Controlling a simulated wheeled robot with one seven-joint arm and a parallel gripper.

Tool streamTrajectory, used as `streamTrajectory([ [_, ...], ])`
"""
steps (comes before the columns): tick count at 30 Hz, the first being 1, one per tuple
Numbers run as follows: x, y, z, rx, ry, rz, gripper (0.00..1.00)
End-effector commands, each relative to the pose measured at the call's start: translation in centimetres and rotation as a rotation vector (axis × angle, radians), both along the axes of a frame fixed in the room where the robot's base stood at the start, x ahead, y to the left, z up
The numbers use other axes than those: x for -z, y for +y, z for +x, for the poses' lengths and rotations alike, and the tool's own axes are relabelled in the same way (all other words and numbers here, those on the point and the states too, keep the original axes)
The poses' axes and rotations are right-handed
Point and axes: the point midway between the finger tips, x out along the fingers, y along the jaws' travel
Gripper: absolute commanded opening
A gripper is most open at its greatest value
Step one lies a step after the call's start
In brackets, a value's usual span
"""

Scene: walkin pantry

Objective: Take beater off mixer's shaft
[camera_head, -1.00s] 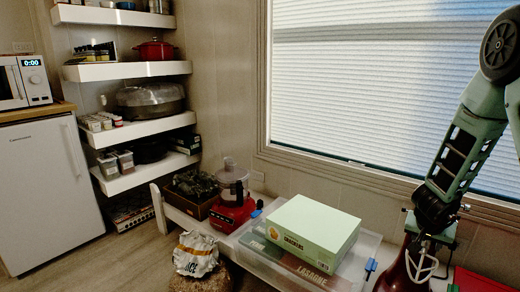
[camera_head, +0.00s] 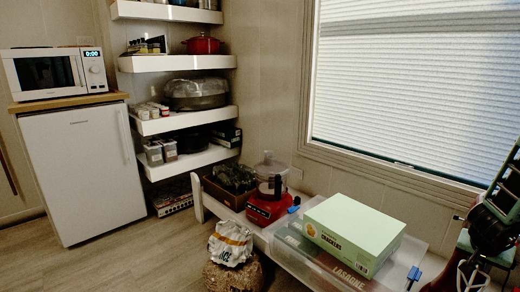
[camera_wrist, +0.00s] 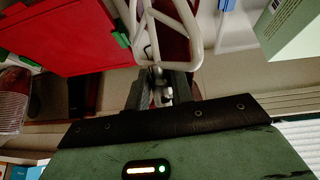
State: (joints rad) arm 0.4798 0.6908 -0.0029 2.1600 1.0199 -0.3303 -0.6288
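The mixer (camera_head: 447,272) is dark red and stands at the lower right edge of the head view, partly hidden by my arm. The beater is a pale open-frame paddle (camera_wrist: 143,22) at the top of the wrist view, with dark red mixer body behind it. The beater also shows in the head view (camera_head: 463,277), in front of the mixer. My gripper (camera_wrist: 163,88) has its fingers close together around the beater's metal stem and looks shut on it. The shaft is hidden, so I cannot tell whether the beater is still joined to it.
A green crackers box (camera_head: 352,232) lies on a clear lidded bin (camera_head: 300,262) left of the mixer. A red lidded box (camera_wrist: 60,35) is near my gripper. The floor at left is clear.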

Motion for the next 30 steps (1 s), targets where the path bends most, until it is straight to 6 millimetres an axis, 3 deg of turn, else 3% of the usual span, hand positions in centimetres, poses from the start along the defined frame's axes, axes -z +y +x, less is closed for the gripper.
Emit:
streamTrajectory([
  [2,-0.02,-0.01,-0.01,0.001,0.000,0.000,0.00],
  [30,-0.43,-0.35,0.14,0.004,-0.001,-0.003,0.00],
])
